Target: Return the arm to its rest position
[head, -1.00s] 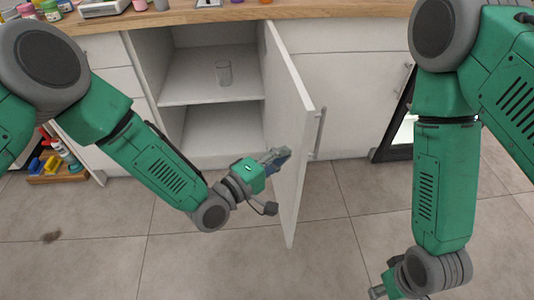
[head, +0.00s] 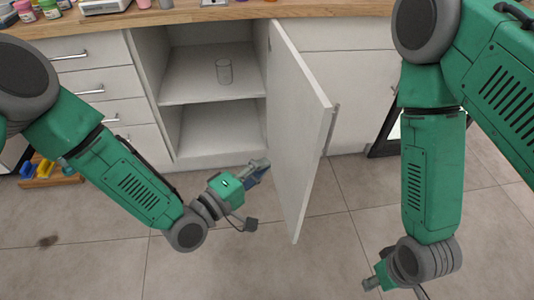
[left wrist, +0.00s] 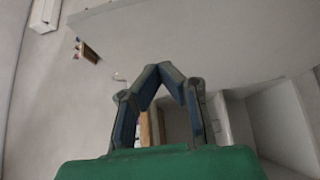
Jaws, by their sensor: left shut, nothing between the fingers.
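My left gripper (head: 258,170) is shut and empty, low in front of the open cabinet, on the inner side of its door. In the left wrist view its fingers (left wrist: 165,72) meet at the tips. The white cabinet door (head: 298,130) stands open beside the gripper; a small gap or contact between them cannot be told. My right arm hangs at the right, and its gripper (head: 376,284) is only partly seen at the bottom of the head view, so its jaw state is unclear.
A clear glass (head: 224,72) stands on the upper shelf of the open cabinet (head: 205,95). The wooden counter (head: 220,13) runs above, holding jars and other items. A low crate (head: 50,175) sits on the floor at the left. Tiled floor (head: 110,260) is free in front.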

